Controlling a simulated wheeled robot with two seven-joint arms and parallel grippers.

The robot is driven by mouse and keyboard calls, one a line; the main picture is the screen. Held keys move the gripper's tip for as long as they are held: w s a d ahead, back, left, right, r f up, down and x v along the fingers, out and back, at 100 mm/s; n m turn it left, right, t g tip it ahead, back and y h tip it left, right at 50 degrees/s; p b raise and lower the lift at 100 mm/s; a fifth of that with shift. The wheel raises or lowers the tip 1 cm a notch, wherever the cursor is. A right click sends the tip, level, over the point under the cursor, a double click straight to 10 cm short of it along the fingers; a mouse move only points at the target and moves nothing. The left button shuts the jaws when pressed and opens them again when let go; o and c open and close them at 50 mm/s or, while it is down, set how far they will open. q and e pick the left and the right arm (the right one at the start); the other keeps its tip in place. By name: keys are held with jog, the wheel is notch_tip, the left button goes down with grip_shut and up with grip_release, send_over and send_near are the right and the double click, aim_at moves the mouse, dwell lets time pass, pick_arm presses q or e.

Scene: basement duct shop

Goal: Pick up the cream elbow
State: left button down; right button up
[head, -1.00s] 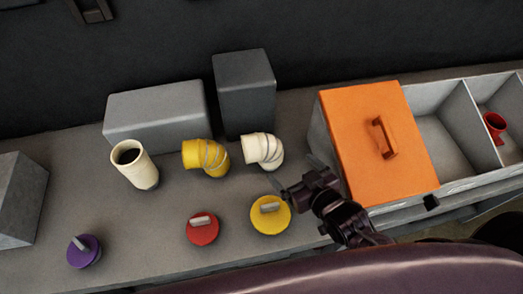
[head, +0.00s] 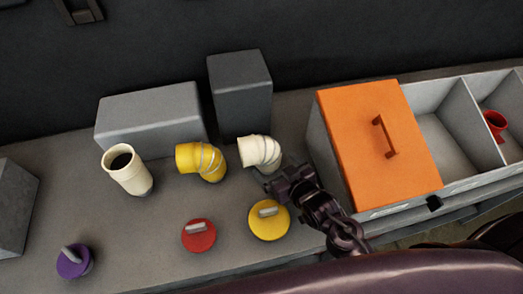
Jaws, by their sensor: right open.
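The cream elbow (head: 260,151) stands on the grey bench, right of the yellow elbow (head: 201,161) and in front of the tall dark grey box. My right gripper (head: 278,172) is just in front of and to the right of the cream elbow, close to its lower end. It is open, and I see nothing held in it. Its fingertips are small and dark here, and I cannot tell whether they touch the elbow. My left gripper is not in view.
A cream pipe (head: 127,170) stands left. Red (head: 198,236), yellow (head: 269,222) and purple (head: 74,262) handled caps lie in front. Grey boxes (head: 152,118) and (head: 239,95), the tall one, stand behind. An orange lid (head: 350,130) covers part of a divided bin (head: 455,187) holding a red piece (head: 495,125).

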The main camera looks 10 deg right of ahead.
jog(key=shift+w+a, duration=0.1)
jog(key=shift+w, duration=0.2)
jog(key=p+x, duration=0.2)
jog(key=x, duration=0.2)
jog(key=shift+f, duration=0.2)
jog(key=shift+w+f, duration=0.15)
jog(key=shift+f, duration=0.05)
jog(key=shift+c, duration=0.5)
jog(key=shift+c, duration=1.2)
jog(key=c, duration=0.9)
jog(key=shift+o, duration=0.2)
jog(key=shift+r, duration=0.1)
